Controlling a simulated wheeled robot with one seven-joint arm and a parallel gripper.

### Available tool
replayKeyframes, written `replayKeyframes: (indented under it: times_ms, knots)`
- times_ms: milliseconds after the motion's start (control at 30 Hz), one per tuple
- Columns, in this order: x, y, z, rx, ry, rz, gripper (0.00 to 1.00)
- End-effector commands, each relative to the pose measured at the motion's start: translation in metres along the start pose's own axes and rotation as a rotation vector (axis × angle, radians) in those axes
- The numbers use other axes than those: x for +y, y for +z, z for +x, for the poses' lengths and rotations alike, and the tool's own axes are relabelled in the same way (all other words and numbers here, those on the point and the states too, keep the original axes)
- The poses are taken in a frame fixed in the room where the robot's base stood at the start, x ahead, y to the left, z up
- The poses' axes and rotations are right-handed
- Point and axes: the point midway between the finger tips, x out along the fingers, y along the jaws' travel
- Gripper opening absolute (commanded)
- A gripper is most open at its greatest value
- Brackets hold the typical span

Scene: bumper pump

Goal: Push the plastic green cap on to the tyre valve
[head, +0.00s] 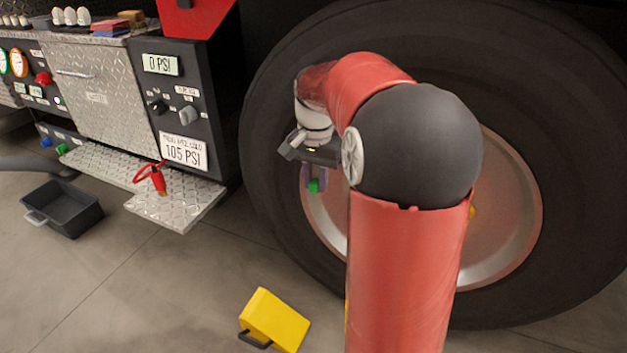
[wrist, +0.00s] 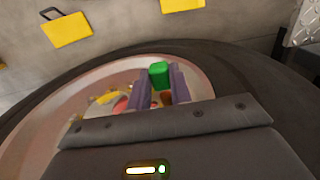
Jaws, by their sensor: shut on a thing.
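The green cap (wrist: 160,74) is between the two fingers of my gripper (wrist: 160,80) in the wrist view. My gripper is shut on it. In the head view the cap (head: 314,186) shows as a small green spot at the tip of my gripper (head: 314,178), in front of the wheel's rim. The large black tyre (head: 275,110) fills the right of the head view. Its pale reddish rim (wrist: 60,105) lies behind the fingers in the wrist view. I cannot make out the tyre valve; my arm hides much of the wheel.
A yellow wheel chock (head: 275,320) lies on the floor before the tyre. A diamond-plate step (head: 180,200) with a red-handled hose end (head: 157,180) juts out left of the wheel. A pressure panel (head: 183,110) stands above it. A black bin (head: 65,208) sits at the left.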

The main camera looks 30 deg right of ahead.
Motion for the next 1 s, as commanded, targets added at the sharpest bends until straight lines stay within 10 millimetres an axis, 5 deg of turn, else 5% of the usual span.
replayKeyframes:
  times_ms: [1000]
  knots:
    - [0.0001,-0.0068,-0.0001,0.0,0.0,0.0,0.0]
